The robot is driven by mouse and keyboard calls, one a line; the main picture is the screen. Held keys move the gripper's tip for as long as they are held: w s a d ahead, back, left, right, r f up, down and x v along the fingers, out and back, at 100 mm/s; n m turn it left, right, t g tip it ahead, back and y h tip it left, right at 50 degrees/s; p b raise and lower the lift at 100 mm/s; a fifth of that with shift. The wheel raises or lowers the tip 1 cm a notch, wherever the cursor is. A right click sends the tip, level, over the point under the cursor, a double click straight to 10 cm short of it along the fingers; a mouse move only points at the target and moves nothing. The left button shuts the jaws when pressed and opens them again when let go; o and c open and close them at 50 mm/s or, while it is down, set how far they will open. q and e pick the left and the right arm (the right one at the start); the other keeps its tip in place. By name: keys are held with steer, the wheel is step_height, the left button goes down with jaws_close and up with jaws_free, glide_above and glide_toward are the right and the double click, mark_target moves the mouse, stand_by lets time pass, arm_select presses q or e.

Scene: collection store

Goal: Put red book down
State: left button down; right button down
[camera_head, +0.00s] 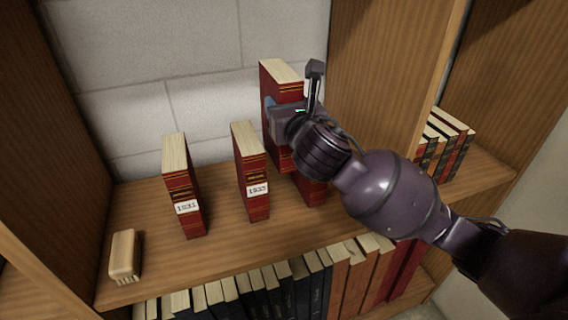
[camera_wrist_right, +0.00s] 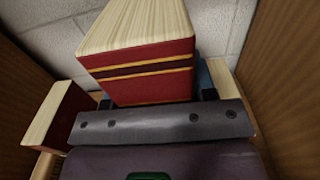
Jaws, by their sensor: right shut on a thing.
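The red book (camera_head: 281,88) with a cream page block and gold bands is held upright by my right gripper (camera_head: 291,108), above or on the wooden shelf. In the right wrist view the held book (camera_wrist_right: 140,72) fills the middle, between the jaws. Another red book (camera_head: 312,190) is partly hidden behind my right gripper. My left gripper is not in view.
The shelf (camera_head: 222,238) has bare room between the standing books. A wooden upright (camera_head: 385,75) rises close on the right. A row of dark and reddish books (camera_head: 270,290) stands below.

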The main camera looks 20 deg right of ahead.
mark_target(285, 159)
step_height(285, 159, down, 9)
steer(key=shift+w+b, duration=0.1)
steer(key=shift+b, duration=0.6)
step_height(285, 159, down, 4)
steer(key=shift+f+b, duration=0.1)
steer(key=shift+b, duration=0.35)
steer(key=c, duration=0.7)
jaws_free()
steer(key=shift+f, duration=0.15)
